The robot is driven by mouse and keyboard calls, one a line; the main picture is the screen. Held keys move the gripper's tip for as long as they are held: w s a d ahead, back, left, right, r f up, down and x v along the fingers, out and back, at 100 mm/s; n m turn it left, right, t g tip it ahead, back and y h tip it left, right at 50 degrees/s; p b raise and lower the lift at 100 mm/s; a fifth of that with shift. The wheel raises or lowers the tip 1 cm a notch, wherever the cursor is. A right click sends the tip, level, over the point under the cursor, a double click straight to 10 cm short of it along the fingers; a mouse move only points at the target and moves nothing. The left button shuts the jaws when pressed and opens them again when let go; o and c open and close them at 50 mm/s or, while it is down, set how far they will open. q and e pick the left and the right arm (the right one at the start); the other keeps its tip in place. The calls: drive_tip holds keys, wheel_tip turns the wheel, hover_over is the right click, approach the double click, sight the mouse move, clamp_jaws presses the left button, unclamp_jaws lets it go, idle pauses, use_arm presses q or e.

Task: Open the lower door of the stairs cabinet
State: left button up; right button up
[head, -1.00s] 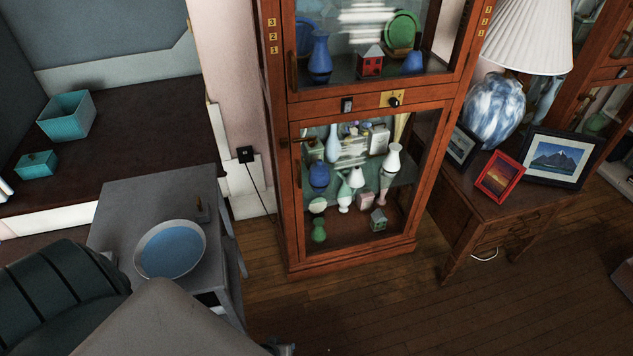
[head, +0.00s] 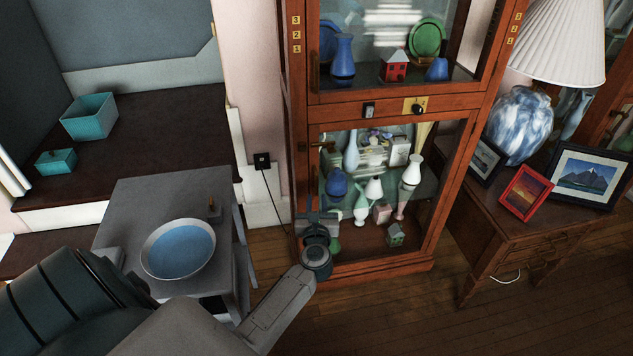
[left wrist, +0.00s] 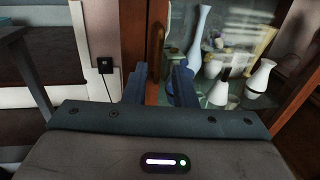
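The wooden cabinet (head: 296,130) has a glass lower door (head: 382,269) that is shut. Vases and small model houses show behind its glass. A vertical brass handle (left wrist: 156,50) runs along the left edge of the door in the left wrist view. My left gripper (head: 317,214) is in front of the door's lower left side. In the left wrist view its two fingers (left wrist: 159,84) are apart, with the handle appearing between and beyond their tips; I see no contact. My right gripper is not in view.
A grey table (head: 160,196) with a blue-bottomed bowl (head: 178,250) stands at the left. A wooden desk (head: 490,230) with picture frames and a lamp (head: 520,123) stands at the right. The floor (head: 400,315) before the cabinet is clear.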

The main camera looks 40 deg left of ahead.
sight(317, 182)
use_arm(q)
drive_tip(key=x, duration=0.9)
drive_tip(key=shift+w+a, duration=0.1)
drive_tip(key=shift+w, duration=0.05)
clamp_jaws()
